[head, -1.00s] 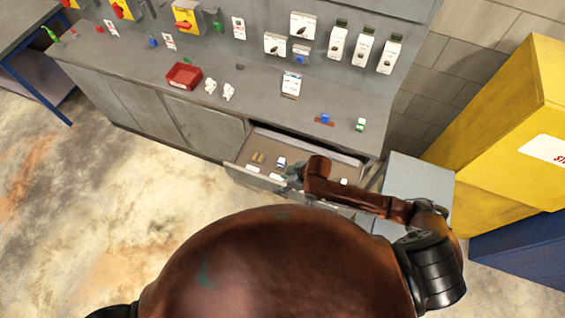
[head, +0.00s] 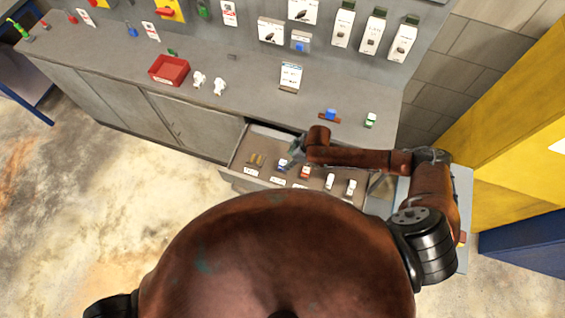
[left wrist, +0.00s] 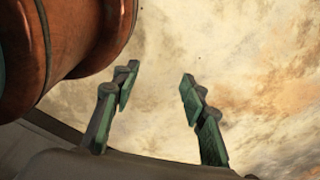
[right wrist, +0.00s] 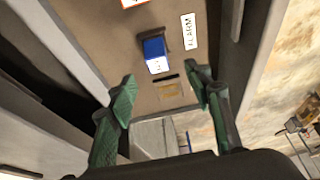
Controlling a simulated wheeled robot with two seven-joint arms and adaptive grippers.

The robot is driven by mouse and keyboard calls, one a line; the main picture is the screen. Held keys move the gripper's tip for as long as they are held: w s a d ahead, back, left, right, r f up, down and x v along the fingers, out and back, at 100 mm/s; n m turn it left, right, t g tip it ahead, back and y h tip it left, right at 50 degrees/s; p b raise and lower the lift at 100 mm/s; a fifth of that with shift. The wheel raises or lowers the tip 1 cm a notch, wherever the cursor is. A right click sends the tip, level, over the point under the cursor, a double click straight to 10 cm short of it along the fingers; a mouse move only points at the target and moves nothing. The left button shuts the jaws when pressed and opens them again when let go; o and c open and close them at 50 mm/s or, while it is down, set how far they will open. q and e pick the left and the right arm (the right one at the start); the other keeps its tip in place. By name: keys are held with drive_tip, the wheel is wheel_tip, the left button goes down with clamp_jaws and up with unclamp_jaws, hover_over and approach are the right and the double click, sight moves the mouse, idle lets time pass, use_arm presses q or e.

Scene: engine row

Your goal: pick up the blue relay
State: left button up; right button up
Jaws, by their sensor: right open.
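The blue relay (right wrist: 154,48) has a white front face and sits on the brown floor of the open drawer (right wrist: 212,100), beside a white ALARM label. It also shows, small, in the head view (head: 282,166). My right gripper (right wrist: 161,80) is open and empty. Its two fingers point at the relay from above, with the relay just ahead of the gap between the fingertips. In the head view this gripper (head: 294,151) is over the drawer, close to the relay. My left gripper (left wrist: 159,74) is open and empty above the bare floor.
Other small parts stand in the drawer: brown pieces (head: 256,160), a red-and-white part (head: 305,172) and white parts (head: 351,187). The grey worktop behind holds a red bin (head: 169,71), a blue part (head: 331,114) and a green-and-white part (head: 371,120). A yellow cabinet (head: 510,135) stands at right.

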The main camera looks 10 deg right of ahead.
sight(284, 163)
drive_tip(key=x, duration=0.2)
drive_tip(key=shift+w+d+f, duration=0.1)
drive_tip(key=shift+w+f, duration=0.15)
drive_tip(key=shift+w, duration=0.05)
drive_tip(key=shift+f, duration=0.35)
drive_tip(key=x, duration=0.5)
drive_tip(key=shift+a+f, duration=0.3)
drive_tip(key=shift+f, duration=0.05)
use_arm(q)
drive_tip(key=shift+w+d+f, duration=0.1)
drive_tip(key=shift+w+f, duration=0.05)
drive_tip(key=shift+w, duration=0.8)
use_arm(e)
drive_tip(key=c, duration=1.2)
drive_tip(key=shift+r, duration=0.1)
clamp_jaws()
